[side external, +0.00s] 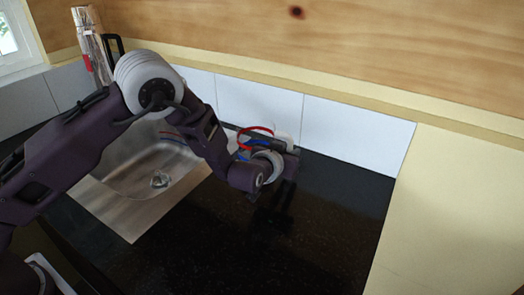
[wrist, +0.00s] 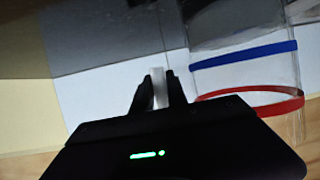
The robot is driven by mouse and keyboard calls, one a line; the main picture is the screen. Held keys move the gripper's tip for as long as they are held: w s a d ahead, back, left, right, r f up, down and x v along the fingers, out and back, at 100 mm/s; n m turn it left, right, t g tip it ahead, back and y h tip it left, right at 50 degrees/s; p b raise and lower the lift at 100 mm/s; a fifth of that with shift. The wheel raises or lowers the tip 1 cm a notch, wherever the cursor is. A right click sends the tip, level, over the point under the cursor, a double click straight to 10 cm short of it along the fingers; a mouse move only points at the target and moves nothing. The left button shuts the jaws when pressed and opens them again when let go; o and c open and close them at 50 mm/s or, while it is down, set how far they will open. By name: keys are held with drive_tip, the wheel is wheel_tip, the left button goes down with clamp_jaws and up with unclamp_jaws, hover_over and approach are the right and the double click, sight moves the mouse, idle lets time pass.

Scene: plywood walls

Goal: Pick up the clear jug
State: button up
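The clear jug, with one blue and one red band, stands at the right of the wrist view (wrist: 245,78). In the side external view its bands (side external: 258,131) show behind my wrist, near the white tiles. My gripper (wrist: 157,88) is beside the jug, with its two dark fingers close together. A narrow pale strip fills the gap between the fingers and looks like the jug's handle. Where that strip joins the jug is not clear. In the side view the dark gripper (side external: 275,208) blends with the black counter, and most of the jug is hidden.
The black counter (side external: 230,255) is clear in front of my gripper. A steel sink (side external: 145,180) lies to the left. White tiles (side external: 345,132) run close behind the jug.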

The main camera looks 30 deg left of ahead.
clamp_jaws()
drive_tip(key=shift+r, duration=0.2)
idle(1.2)
